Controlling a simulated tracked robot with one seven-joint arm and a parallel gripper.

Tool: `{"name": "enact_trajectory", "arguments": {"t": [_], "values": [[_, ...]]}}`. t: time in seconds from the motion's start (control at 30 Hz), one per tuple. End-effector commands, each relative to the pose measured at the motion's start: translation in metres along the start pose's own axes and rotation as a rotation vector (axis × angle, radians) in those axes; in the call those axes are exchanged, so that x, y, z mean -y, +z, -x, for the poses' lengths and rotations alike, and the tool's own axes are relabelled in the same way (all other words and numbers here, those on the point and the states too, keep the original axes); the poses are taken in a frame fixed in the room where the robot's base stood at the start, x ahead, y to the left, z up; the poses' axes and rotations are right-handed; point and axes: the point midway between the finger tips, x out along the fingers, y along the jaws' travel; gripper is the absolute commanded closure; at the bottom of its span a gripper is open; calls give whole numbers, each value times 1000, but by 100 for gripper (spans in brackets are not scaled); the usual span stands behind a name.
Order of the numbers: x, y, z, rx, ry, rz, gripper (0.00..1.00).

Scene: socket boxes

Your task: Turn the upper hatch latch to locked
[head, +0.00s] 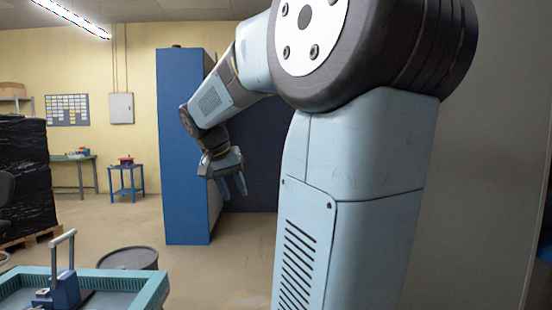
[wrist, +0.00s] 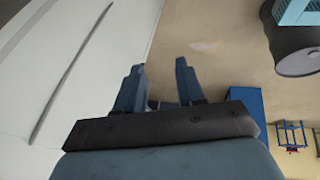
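My gripper (head: 233,187) hangs in front of the tall blue cabinet in the head view, with its fingers pointing down. In the wrist view my gripper (wrist: 158,82) has its two blue fingers apart, with nothing between them but the view of the floor. I cannot make out the upper hatch or its latch in either view. My own arm hides much of the middle and right of the head view.
A tall blue cabinet (head: 183,150) stands behind my gripper. A pale panel (wrist: 55,50) with a dark strip fills the wrist view's left. A dark drum (head: 130,258) and a teal-edged tray (head: 152,288) are at the front left. Open floor (head: 110,220) lies left of the cabinet.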

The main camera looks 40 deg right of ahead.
Motion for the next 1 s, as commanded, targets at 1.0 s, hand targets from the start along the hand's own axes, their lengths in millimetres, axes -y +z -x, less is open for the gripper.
{"name": "enact_trajectory", "arguments": {"t": [1.0], "values": [[-67,-303,-98,-539,1026,-928,62]]}}
